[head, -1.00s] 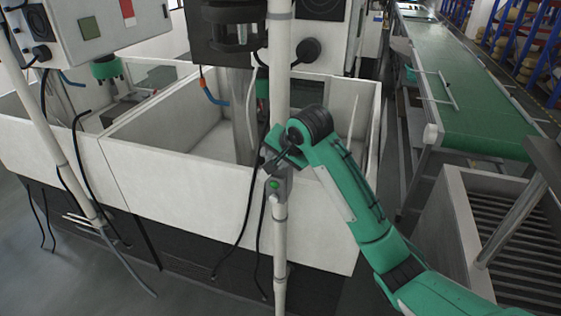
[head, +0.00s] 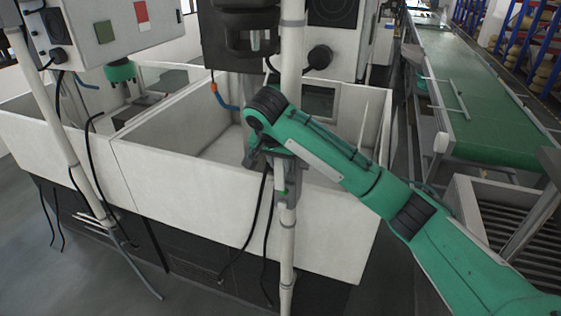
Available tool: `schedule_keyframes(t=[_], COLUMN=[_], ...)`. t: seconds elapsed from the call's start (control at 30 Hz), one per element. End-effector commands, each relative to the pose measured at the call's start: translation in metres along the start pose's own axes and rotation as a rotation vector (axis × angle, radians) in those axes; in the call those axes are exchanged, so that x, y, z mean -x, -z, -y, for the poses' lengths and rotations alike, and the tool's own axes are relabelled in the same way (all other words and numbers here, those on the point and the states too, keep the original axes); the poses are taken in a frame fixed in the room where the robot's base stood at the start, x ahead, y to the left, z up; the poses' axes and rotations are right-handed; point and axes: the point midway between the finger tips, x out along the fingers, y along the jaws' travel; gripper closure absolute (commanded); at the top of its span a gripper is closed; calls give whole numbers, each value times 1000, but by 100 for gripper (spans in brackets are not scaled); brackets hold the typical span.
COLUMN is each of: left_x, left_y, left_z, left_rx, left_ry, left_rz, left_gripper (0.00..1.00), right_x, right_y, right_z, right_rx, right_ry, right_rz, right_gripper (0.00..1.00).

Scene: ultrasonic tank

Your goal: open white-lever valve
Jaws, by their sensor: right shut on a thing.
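My right gripper (head: 264,160) is at the front of the white tank, against the white upright pole (head: 288,235). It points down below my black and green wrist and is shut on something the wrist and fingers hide. I cannot make out the white-lever valve or its lever, so I cannot tell how the lever stands. A small grey box with a green light or button (head: 287,192) is on the pole just below the gripper, partly covered. My left gripper is not in view.
The open white tank (head: 190,175) stands in front, with black cables hanging over its front. A control box (head: 105,28) is at upper left. A green conveyor (head: 490,110) and a slatted metal bin (head: 487,215) are at the right.

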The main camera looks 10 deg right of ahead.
Motion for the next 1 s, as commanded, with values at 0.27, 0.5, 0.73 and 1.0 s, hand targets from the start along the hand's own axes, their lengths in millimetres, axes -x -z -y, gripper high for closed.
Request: schedule_keyframes(t=[0.27, 0.5, 0.73, 1.0], left_x=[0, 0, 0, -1], left_y=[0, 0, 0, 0], left_z=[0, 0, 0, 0], left_rx=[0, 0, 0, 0], left_ry=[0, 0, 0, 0], left_rz=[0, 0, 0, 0], left_gripper=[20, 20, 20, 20], right_x=[-3, -3, -2, 3], right_y=[-3, -3, -2, -1], right_z=[0, 0, 1, 1], right_rx=[9, 10, 8, 7], right_ry=[-17, -17, -14, -10], right_rz=[6, 7, 4, 1], right_gripper=[97, 73, 53, 53])
